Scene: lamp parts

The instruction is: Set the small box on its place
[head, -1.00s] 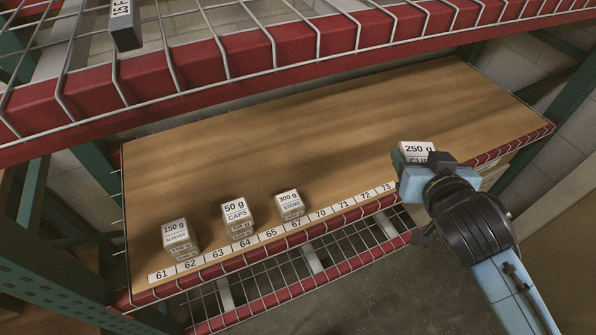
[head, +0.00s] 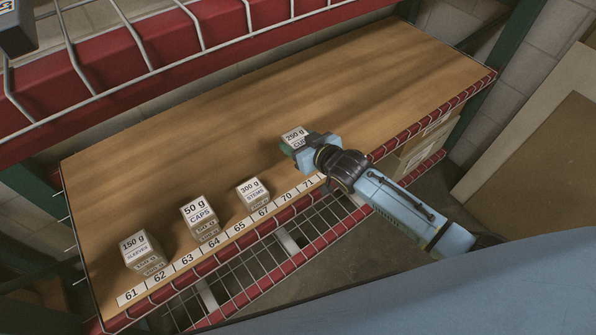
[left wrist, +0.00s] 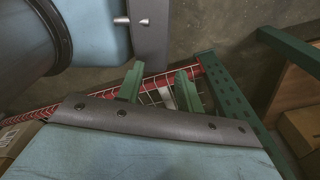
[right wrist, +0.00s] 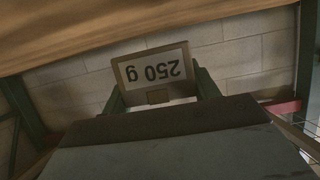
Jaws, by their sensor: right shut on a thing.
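The small box (head: 295,137), labelled 250 g, is held in my right gripper (head: 290,150) over the wooden shelf (head: 230,110). It stands behind the number strip near label 71 (head: 308,183). In the right wrist view the box (right wrist: 155,72) sits between the two fingers, its label upside down, with the wall behind it. It looks raised off the shelf, but its exact height is unclear. The labels right of 71 are hidden by my right arm. My left gripper (left wrist: 160,82) shows only in the left wrist view, fingers apart and empty.
Box stacks stand on the shelf: 150 g sleeves (head: 141,250), 50 g caps (head: 199,215) and 300 g stems (head: 252,190). The shelf behind them is bare. A red beam with wire mesh (head: 120,70) hangs above. Cardboard boxes (head: 425,145) lie below right.

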